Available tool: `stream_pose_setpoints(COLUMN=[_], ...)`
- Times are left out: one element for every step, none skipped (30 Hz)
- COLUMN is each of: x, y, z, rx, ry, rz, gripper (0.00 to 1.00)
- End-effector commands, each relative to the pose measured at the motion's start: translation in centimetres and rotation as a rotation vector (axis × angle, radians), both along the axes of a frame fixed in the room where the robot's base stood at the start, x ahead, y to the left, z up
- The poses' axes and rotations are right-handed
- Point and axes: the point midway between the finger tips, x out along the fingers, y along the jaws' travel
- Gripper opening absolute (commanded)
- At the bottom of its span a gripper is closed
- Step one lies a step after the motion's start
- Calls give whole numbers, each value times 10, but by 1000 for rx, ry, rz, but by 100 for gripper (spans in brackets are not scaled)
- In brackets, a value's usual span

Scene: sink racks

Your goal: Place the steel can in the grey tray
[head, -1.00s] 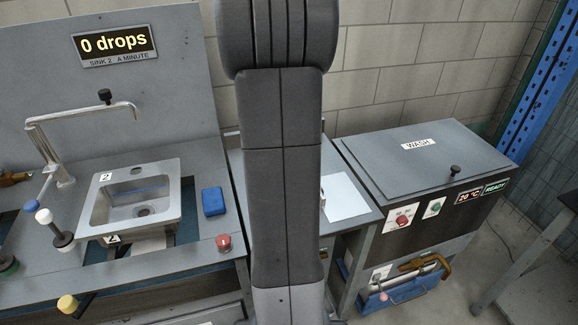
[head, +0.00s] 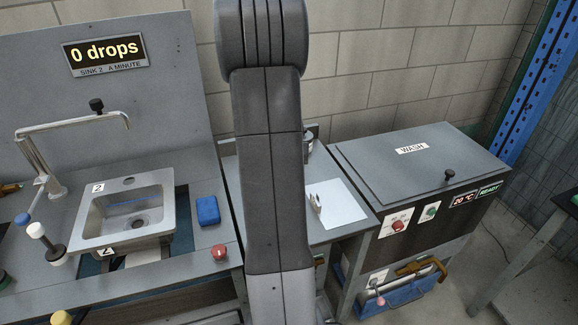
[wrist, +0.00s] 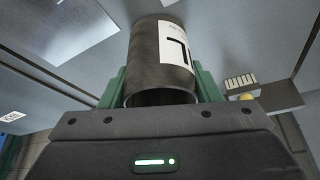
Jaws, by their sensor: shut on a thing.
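A dark steel can (wrist: 158,55) with a white label and a black mark fills the top middle of the wrist view. My gripper (wrist: 160,88) is shut on it, with one green finger on each side. The can's dark open end faces the wrist camera. In the head view my arm covers the middle, and I cannot make out my gripper there. A small dark round thing (head: 308,142) shows partly behind my arm; I cannot tell what it is. I cannot make out a grey tray with certainty in either view.
A sink (head: 128,215) with a tap stands at left, beside a blue block (head: 208,211) and a red knob (head: 219,252). A white plate (head: 342,206) lies on the middle counter. A closed wash box (head: 420,165) stands at right, above a blue bin (head: 400,296).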

Motion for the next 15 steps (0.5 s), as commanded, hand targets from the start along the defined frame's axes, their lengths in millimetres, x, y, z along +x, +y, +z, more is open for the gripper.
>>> stream_pose_setpoints(x=[0, 0, 0, 0, 0, 0, 0, 0, 0, 0, 0, 0, 0, 0, 0], y=[0, 0, 0, 0, 0, 0, 0, 0, 0, 0, 0, 0, 0, 0, 0], z=[0, 0, 0, 0, -2, -3, -4, -3, -3, -3, -2, -2, -2, -2, -2], rx=[0, 0, 0, 0, 0, 0, 0, 0, 0, 0, 0, 0, 0, 0, 0], ry=[-1, -1, -1, -1, -1, -1, -1, 0, 0, 0, 0, 0, 0, 0, 0], rz=[0, 0, 0, 0, 0, 0, 0, 0, 0, 0, 0, 0, 0, 0, 0], gripper=[28, 28, 28, 28, 28, 28, 28, 61, 69, 75, 79, 79, 79, 79, 79])
